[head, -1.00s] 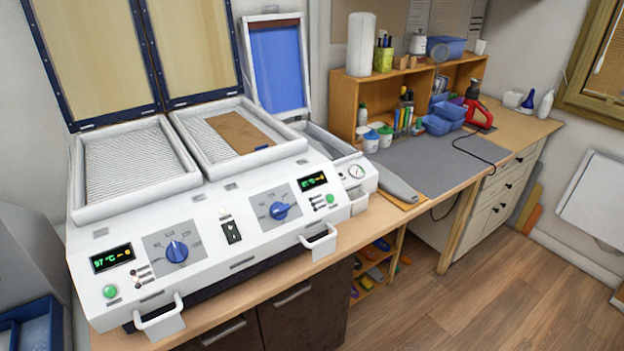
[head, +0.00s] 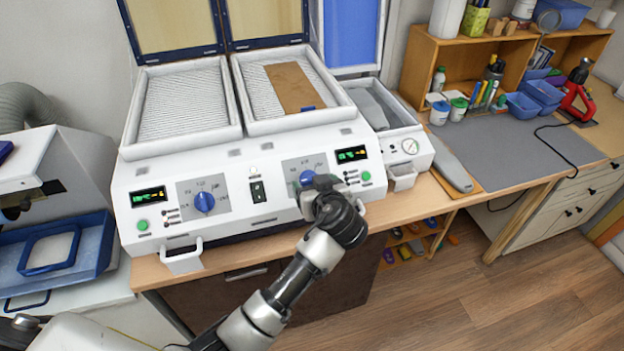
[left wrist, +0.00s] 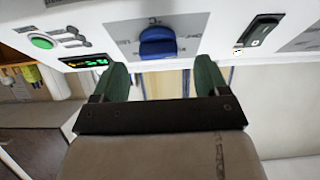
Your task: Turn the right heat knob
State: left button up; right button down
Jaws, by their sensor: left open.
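The right heat knob (head: 306,177) is blue and sits on a grey dial plate on the front of the white machine (head: 255,222). My left gripper (head: 313,187) is in front of it and partly hides it in the head view. In the left wrist view the knob (left wrist: 158,42) shows whole, upside down, roughly centred across the gap between the green fingertips of the left gripper (left wrist: 163,75). The fingers are open and empty, and appear apart from the knob. My right gripper is not in view.
The left knob (head: 204,201), a black switch (head: 257,190) and the right display (head: 351,155) are on the same panel. Two white handles (head: 182,256) stick out from the machine's front. A grey mat (head: 520,150) lies on the bench to the right.

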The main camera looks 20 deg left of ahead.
aim_at(311, 181)
pick_arm(q)
jog(key=x, duration=0.2)
jog(key=shift+w, duration=0.4)
jog(key=shift+w+a+f, duration=0.2)
jog(key=shift+a+f, duration=0.05)
jog(key=shift+a, duration=0.15)
